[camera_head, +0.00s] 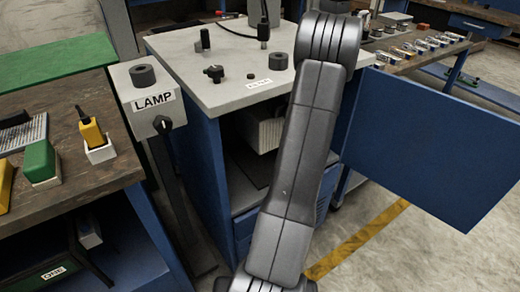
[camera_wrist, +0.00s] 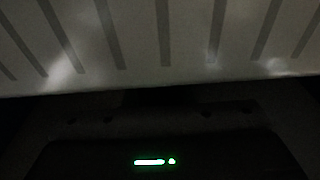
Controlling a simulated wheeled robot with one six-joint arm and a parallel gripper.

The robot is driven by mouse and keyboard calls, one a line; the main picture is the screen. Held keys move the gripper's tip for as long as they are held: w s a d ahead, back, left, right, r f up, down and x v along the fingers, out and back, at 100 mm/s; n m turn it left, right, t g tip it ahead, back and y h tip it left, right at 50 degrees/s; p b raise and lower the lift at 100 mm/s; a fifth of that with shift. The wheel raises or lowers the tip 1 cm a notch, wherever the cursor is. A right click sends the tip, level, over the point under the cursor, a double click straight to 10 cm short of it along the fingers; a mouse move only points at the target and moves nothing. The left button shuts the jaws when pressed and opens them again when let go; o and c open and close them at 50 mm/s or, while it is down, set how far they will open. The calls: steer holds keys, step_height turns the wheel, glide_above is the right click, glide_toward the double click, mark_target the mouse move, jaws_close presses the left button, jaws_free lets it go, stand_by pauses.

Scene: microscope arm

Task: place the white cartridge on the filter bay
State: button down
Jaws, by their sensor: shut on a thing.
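The white cartridge (camera_head: 264,132) is a ribbed white block inside the open blue cabinet in the head view, partly hidden behind my arm. In the wrist view, a white face with grey stripes, which looks like the cartridge (camera_wrist: 150,45), fills the top, very close to the camera. Below it is a dark surface with small spots and a lit green mark, which may be the filter bay (camera_wrist: 220,162). A dark gap lies between them, and I cannot tell whether they touch. My gripper's fingers do not show in either view; my arm hides that part of the cabinet.
The cabinet's blue door (camera_head: 430,150) stands open to the right. A lamp box (camera_head: 147,95) on a post stands close to the cabinet's left. Knobs sit on the cabinet's grey top (camera_head: 225,92). A bench (camera_head: 80,185) with green and yellow blocks is at left.

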steer(key=shift+w+a, duration=0.1)
steer(key=shift+w, duration=0.1)
step_height(320, 180, down, 10)
steer(key=shift+b, duration=0.75)
steer(key=c, duration=1.2)
jaws_free()
steer(key=shift+a+f, duration=0.1)
steer(key=shift+c, duration=0.2)
steer(key=v, duration=1.2)
